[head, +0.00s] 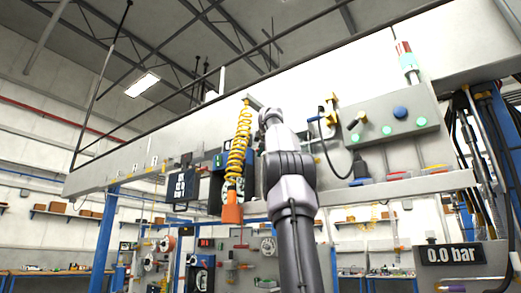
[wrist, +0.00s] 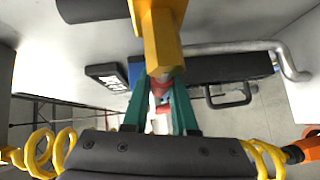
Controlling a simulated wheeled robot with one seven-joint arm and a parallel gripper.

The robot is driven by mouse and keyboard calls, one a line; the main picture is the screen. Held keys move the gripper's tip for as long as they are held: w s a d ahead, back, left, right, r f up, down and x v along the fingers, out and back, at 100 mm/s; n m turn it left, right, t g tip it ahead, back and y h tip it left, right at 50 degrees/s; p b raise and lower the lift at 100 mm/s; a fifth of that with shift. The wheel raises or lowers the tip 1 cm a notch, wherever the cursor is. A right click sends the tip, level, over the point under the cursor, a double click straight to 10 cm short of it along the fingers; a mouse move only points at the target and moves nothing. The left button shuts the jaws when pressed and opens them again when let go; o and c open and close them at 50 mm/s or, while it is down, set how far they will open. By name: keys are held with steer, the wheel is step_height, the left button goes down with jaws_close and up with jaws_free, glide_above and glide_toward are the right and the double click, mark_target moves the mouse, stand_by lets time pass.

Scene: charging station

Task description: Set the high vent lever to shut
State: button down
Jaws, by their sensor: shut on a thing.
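In the wrist view a yellow, faceted lever handle (wrist: 162,45) comes down from the top centre, and its lower end covers my fingertips. My gripper (wrist: 161,88) has teal fingers that close in from both sides at that end; it is shut on the yellow lever. The exact contact is hidden behind the handle. In the head view my arm reaches up to the long white beam, and the wrist hides the fingers and the held lever. Another yellow fitting (head: 331,108) shows right of my wrist; I cannot tell whether it belongs to the same lever.
A coiled yellow hose (head: 238,150) with an orange end (head: 232,212) hangs just left of my arm. A grey panel (head: 385,120) with green buttons is on the right. A display (head: 450,254) reads 0.0 bar. A bent grey pipe (wrist: 280,50) runs right of the handle.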

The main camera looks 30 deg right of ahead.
steer(key=shift+f, duration=0.15)
stand_by(0.4)
steer(key=c, duration=0.7)
jaws_free()
steer(key=shift+w, duration=0.1)
steer(key=v, duration=1.1)
